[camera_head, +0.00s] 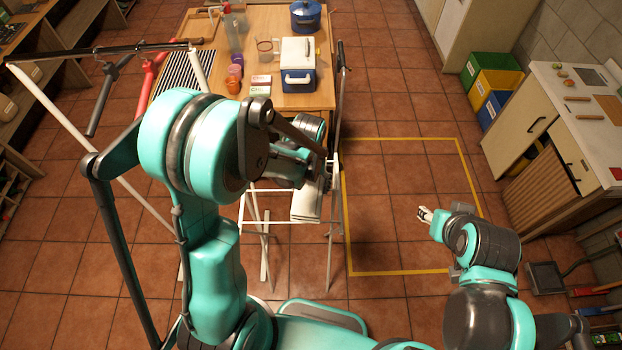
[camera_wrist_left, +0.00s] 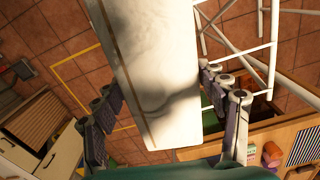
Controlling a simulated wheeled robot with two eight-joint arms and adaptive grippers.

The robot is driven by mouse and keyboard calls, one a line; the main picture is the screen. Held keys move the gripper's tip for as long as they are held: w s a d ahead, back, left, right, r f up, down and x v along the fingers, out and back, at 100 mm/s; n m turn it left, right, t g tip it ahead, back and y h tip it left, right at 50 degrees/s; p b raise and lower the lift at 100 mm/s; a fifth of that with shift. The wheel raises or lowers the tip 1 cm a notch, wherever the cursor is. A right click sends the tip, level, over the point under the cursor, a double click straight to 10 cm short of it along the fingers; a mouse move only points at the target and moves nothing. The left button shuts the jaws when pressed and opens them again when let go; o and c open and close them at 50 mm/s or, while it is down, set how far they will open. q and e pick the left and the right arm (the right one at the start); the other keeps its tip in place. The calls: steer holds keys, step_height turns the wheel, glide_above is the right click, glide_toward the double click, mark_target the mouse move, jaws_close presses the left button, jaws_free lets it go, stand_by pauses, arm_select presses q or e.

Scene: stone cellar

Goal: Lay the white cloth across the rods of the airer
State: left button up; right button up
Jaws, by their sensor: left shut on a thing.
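The white cloth (camera_head: 306,206) is a flat, folded strip held by my left gripper (camera_head: 321,178). In the left wrist view the cloth (camera_wrist_left: 150,65) lies between the two fingers of that gripper (camera_wrist_left: 165,108). The airer (camera_head: 264,262) is a white rod frame standing in front of the table, partly hidden by my left arm. The cloth is at its right end; I cannot tell whether it touches the rods. In the left wrist view the airer's rods (camera_wrist_left: 238,50) show right of the cloth. My right gripper (camera_head: 425,214) is away to the right over the floor, its fingers too small to read.
A wooden table (camera_head: 323,95) behind the airer carries a blue-and-white cooler box (camera_head: 297,77), a blue pot (camera_head: 306,16), jars and small boxes. Coloured bins (camera_head: 492,70) and a counter (camera_head: 540,115) stand far right.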

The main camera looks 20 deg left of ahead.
arm_select(q)
steer(key=shift+w+f, duration=0.15)
steer(key=shift+w, duration=0.15)
steer(key=shift+b, duration=0.3)
steer(key=shift+s+f+b, duration=0.2)
steer(key=shift+f+b, duration=0.4)
steer(key=shift+b, duration=0.05)
step_height(320, 180, down, 8)
steer(key=b, duration=0.8)
arm_select(e)
step_height(320, 180, down, 10)
steer(key=shift+w, duration=0.2)
arm_select(q)
steer(key=shift+w, duration=0.1)
steer(key=o, duration=1.5)
steer(key=shift+o, duration=0.4)
steer(key=shift+r, duration=0.15)
